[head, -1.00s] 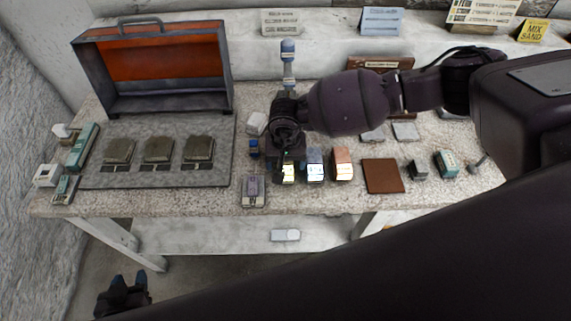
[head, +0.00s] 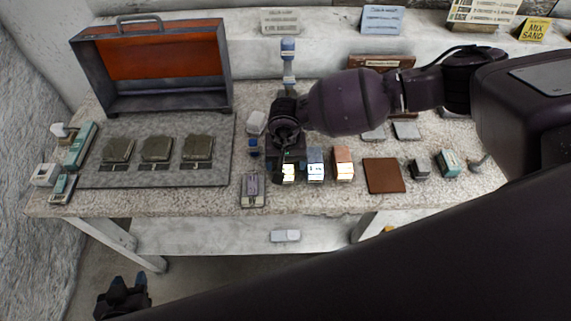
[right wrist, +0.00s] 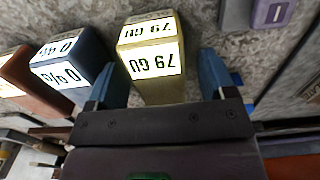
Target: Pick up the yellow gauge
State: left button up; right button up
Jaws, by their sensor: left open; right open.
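The yellow gauge (right wrist: 160,80) is a small olive-yellow block with white labels reading "79 GU". It stands on the stone-topped table, and its front shows in the head view (head: 288,178) just below my right gripper (head: 287,163). In the right wrist view my right gripper (right wrist: 163,80) is open, with one blue fingertip on each side of the gauge. My left gripper (head: 128,283) is open and empty, low in front of the table at the left.
A blue-grey block (head: 315,169) stands close beside the yellow gauge, then a copper-coloured block (head: 343,166). A grey-purple device (head: 253,190) lies at the front edge. A brown square plate (head: 384,176) lies to the right. An orange-lined case (head: 150,62) stands at the back left.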

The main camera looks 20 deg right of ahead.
jog(key=shift+c, duration=0.4)
jog(key=c, duration=1)
pick_arm(q)
jog(key=shift+r, duration=0.15)
pick_arm(e)
jog(key=shift+r, duration=0.1)
jog(key=shift+r+p, duration=0.35)
jog(key=shift+p, duration=0.3)
pick_arm(q)
jog(key=shift+w+f+b, duration=0.2)
jog(key=shift+w+b, duration=0.15)
jog(key=shift+b, duration=0.8)
pick_arm(e)
notch_tip(320, 180, up, 20)
jog(key=shift+f, duration=0.15)
